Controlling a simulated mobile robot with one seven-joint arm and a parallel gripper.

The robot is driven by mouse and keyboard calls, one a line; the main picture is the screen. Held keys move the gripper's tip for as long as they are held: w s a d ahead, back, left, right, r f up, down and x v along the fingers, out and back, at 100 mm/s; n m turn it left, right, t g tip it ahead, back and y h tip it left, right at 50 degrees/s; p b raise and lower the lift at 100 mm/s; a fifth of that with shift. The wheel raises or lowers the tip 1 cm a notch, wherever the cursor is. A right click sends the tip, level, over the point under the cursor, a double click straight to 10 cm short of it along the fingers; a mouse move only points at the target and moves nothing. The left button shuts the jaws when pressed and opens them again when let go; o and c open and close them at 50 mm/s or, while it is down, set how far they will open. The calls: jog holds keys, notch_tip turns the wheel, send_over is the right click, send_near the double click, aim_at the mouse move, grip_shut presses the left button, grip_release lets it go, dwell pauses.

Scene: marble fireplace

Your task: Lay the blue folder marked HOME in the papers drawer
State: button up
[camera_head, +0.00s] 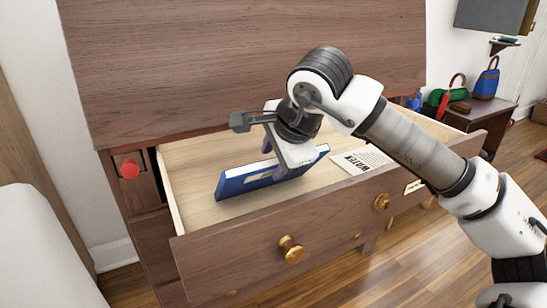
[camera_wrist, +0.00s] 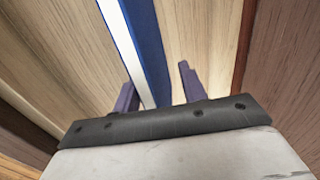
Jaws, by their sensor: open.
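The blue folder (camera_head: 240,182) is inside the open drawer (camera_head: 345,222), tilted up on a long edge rather than flat. No HOME marking can be read on it. My gripper (camera_head: 273,164) is over the folder in the drawer and hides part of it. In the wrist view the folder (camera_wrist: 152,50) runs between the two purple fingers of my gripper (camera_wrist: 157,88). The fingers are apart, with a visible gap on the right side; contact on the left is unclear. A pale label (camera_head: 415,186) on the drawer front is too small to read.
A white paper (camera_head: 362,160) reading like WATER lies on the drawer floor, right of the folder. The cabinet's wooden panel (camera_head: 240,65) rises behind the drawer. Brass knobs (camera_head: 291,249) stick out in front. A side table with bags (camera_head: 486,82) stands at right. The drawer's left floor is bare.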

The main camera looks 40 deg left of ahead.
jog(key=p+v, duration=0.3)
jog(key=v, duration=1)
jog(key=shift+p, duration=0.3)
